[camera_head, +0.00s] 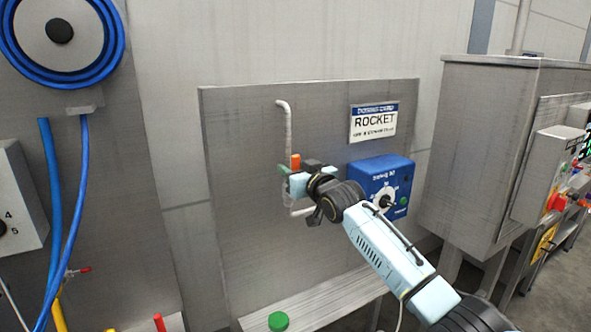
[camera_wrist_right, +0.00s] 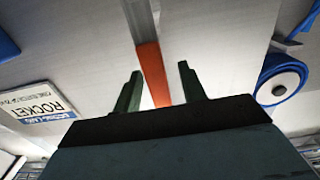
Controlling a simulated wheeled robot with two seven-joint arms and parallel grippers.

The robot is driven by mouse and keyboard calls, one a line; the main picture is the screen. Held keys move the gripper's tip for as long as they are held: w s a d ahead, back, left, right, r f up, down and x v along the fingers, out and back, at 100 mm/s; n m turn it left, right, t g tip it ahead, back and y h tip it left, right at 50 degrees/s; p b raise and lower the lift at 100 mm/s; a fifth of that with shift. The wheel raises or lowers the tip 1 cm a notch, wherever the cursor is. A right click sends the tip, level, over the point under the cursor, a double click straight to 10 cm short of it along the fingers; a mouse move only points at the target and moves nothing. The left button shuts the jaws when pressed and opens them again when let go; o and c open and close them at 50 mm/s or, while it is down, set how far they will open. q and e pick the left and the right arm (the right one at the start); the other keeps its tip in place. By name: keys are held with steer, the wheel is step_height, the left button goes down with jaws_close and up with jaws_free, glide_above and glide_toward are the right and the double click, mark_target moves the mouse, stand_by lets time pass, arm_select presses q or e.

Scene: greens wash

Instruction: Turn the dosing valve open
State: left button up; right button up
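The dosing valve's orange handle (camera_head: 295,160) stands upright beside a thin grey pipe (camera_head: 287,125) on the metal back panel. My right gripper (camera_head: 284,172) is at the handle, its arm reaching in from the lower right. In the right wrist view the orange handle (camera_wrist_right: 153,72) runs between the two green fingers of the right gripper (camera_wrist_right: 160,88). The fingers are apart, with a gap on each side of the handle. The gripper and wrist hide the valve body and part of the pipe. My left gripper is not in view.
A blue dosing box (camera_head: 366,164) with a round dial is mounted right of the pipe, below a ROCKET sign (camera_head: 374,122). A blue hose reel (camera_head: 118,45) hangs at left. A green cap (camera_head: 278,321) is on the ledge below. A steel cabinet (camera_head: 475,150) stands at right.

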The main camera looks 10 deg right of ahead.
steer(key=shift+d, duration=0.1)
steer(key=b+v, duration=0.2)
steer(key=v, duration=1.1)
steer(key=shift+s, duration=0.15)
